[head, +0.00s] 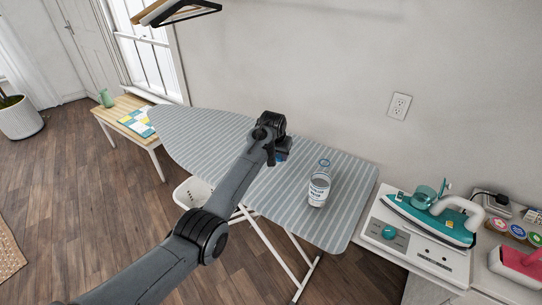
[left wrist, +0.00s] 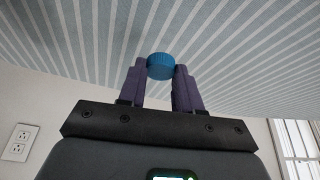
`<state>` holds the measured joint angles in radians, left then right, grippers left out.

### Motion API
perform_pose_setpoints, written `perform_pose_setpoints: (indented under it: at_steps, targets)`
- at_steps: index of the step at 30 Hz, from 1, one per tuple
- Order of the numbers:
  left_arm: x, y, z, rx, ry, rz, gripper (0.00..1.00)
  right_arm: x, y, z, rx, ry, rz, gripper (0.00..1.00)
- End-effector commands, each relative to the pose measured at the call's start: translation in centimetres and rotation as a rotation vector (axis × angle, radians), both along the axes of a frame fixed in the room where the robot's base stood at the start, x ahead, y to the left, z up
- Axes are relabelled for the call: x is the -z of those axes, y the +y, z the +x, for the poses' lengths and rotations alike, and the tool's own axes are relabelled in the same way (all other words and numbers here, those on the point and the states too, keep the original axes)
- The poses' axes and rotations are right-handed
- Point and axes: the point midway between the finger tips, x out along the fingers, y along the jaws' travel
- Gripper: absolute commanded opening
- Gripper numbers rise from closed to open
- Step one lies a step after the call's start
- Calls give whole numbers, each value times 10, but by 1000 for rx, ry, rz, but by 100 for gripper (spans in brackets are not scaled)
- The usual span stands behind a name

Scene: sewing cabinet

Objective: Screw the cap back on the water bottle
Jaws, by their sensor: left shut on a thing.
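The clear water bottle (head: 318,190) with its printed label stands upright on the striped ironing board (head: 215,148), toward the board's right end. My left gripper (head: 281,157) is over the board, to the left of the bottle and apart from it. In the left wrist view, its purple-grey fingers (left wrist: 160,78) are shut on the ribbed blue cap (left wrist: 160,66), which sits at the fingertips. In the head view the cap is mostly hidden by the gripper. My right gripper is not in view.
A teal iron (head: 430,216) rests on a white unit (head: 415,245) to the right of the board. A pink-red item (head: 520,262) is farther right. A wooden table (head: 128,112) stands at the far left. The board's left half is clear.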

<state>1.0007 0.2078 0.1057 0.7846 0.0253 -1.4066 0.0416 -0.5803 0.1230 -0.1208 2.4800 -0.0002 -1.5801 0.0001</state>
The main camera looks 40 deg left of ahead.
Motion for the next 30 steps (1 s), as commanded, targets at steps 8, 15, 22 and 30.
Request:
perform_pose_setpoints:
  at_steps: [8, 15, 22, 30]
  targets:
    - [-31, -50, 4, 3, 0, 0, 6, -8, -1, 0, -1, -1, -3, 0]
    - [-44, -72, 5, 0, 1, 0, 6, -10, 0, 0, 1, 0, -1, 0]
    - [-47, -77, 5, 0, 0, 0, 6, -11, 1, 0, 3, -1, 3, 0]
    - [-46, -77, 5, 0, 0, 0, 6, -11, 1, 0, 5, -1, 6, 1]
